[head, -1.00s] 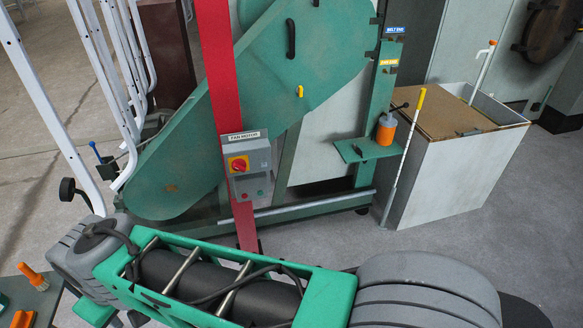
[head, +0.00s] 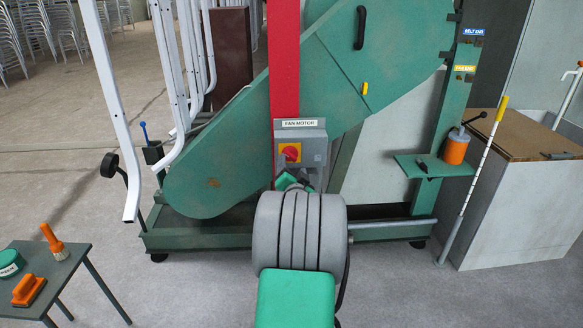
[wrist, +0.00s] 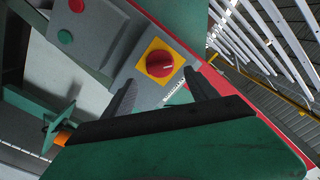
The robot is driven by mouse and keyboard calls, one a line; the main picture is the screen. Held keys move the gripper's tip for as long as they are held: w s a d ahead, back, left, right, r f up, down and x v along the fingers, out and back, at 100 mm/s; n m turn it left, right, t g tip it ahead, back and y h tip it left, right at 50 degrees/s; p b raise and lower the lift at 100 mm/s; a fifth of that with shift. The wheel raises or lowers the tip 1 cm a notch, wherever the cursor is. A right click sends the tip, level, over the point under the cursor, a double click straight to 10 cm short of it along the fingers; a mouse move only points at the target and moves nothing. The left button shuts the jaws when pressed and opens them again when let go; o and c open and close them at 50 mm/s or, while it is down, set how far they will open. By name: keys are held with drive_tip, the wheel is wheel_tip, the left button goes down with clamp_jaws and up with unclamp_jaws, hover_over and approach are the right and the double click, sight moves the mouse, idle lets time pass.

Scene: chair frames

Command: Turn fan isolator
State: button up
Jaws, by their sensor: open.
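The fan isolator is a red rotary knob (head: 291,153) on a yellow square plate. It sits on a grey box (head: 314,150) labelled FAN MOTOR, mounted on a red post (head: 285,70). In the wrist view the red knob (wrist: 160,63) lies ahead of my gripper (wrist: 162,92), between the lines of its two fingers. The fingers are apart, with nothing between them, and do not appear to touch the knob. In the head view my arm hides the gripper's fingertips and the lower part of the box.
A green and a red button (wrist: 76,6) sit on the same box. Behind stands a green machine guard (head: 215,160); white chair frames (head: 110,110) hang at left. A green shelf (head: 432,166) with an orange can (head: 455,148) is at right. A small table (head: 60,275) stands front left.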

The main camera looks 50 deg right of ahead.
sight(291, 157)
drive_tip(key=x, duration=0.5)
drive_tip(key=shift+w+d+b, duration=0.1)
drive_tip(key=shift+w+b, duration=0.05)
drive_tip(key=shift+b, duration=0.15)
drive_tip(key=c, duration=1.4)
